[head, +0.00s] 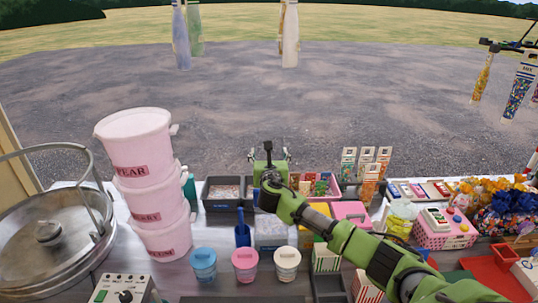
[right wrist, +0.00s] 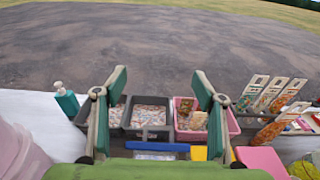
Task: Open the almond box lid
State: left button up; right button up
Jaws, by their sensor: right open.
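No readable label marks the almond box, so I cannot tell which container it is. Shut-looking boxes stand below and right of my right gripper in the head view: a pink box (head: 350,211), also in the right wrist view (right wrist: 262,161), and a yellow box (head: 311,219), mostly hidden by my arm. A pale-topped container (head: 272,233) stands left of them. My right gripper (head: 269,153) is open and empty, its fingers apart over the row of bins. Its fingers also frame these bins in the right wrist view (right wrist: 160,85). My left gripper is out of view.
Dark bins (head: 222,189) and a pink basket (right wrist: 222,128) stand behind. Stacked pink buckets (head: 140,142) and a metal pan (head: 45,255) are at left. Small tubs (head: 245,262) stand in front; a pink dotted box (head: 443,236) is at right.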

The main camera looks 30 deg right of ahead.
jog(key=shift+s, duration=0.1)
jog(key=v, duration=1.1)
jog(key=shift+s+a, duration=0.2)
jog(key=shift+s, duration=0.15)
